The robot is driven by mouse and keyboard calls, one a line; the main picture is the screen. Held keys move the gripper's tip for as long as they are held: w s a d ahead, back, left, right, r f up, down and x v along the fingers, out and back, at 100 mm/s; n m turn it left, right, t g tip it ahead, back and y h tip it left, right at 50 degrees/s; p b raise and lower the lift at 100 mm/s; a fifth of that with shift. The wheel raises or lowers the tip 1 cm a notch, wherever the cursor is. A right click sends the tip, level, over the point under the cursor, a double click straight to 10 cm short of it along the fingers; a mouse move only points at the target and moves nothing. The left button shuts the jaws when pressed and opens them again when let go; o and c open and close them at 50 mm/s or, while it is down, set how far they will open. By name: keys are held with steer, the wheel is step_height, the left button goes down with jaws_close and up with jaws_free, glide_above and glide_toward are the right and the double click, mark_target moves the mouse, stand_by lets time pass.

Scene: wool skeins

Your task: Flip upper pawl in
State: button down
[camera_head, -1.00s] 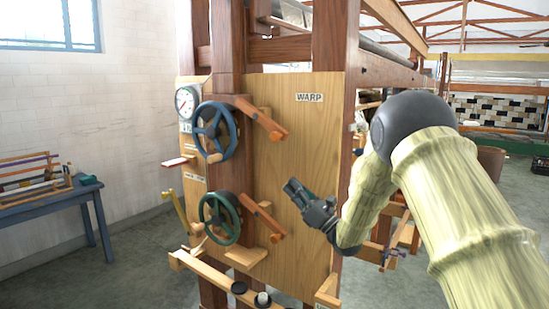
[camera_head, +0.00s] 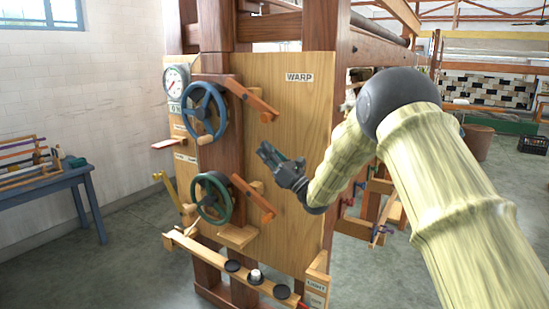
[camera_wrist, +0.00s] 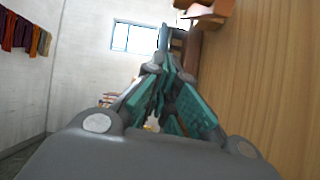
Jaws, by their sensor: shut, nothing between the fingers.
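The upper pawl (camera_head: 250,97) is an orange-brown wooden bar beside the blue handwheel (camera_head: 204,112), sloping down to the right across the wooden panel (camera_head: 300,110). A similar lower pawl (camera_head: 253,198) slopes down to the right beside the green handwheel (camera_head: 212,197). My gripper (camera_head: 266,152) is shut and empty, in front of the panel, below the upper pawl and above the lower one, apart from both in the picture. In the wrist view my gripper's fingers (camera_wrist: 165,75) point along the panel, with brown wooden parts (camera_wrist: 207,12) at the top.
A round gauge (camera_head: 174,82) sits left of the blue wheel. A wooden ledge (camera_head: 205,255) with dark round pieces juts out below. A blue table (camera_head: 55,185) stands at the left. Grey floor (camera_head: 130,255) is clear between.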

steer(key=shift+w+a+r+p, duration=0.15)
steer(key=shift+r+p, duration=0.1)
steer(key=shift+r, duration=0.6)
steer(key=shift+w+r+p, duration=0.15)
steer(key=shift+r+p, duration=0.15)
steer(key=shift+r, duration=0.5)
steer(key=shift+w+a+r+p, duration=0.15)
steer(key=shift+r+p, duration=0.1)
steer(key=shift+r, duration=0.6)
steer(key=shift+d, duration=0.25)
steer(key=shift+s+d+r+g+h, duration=0.15)
steer(key=shift+s+r+g+h, duration=0.1)
steer(key=shift+r+g+h, duration=0.1)
steer(key=shift+b, duration=0.3)
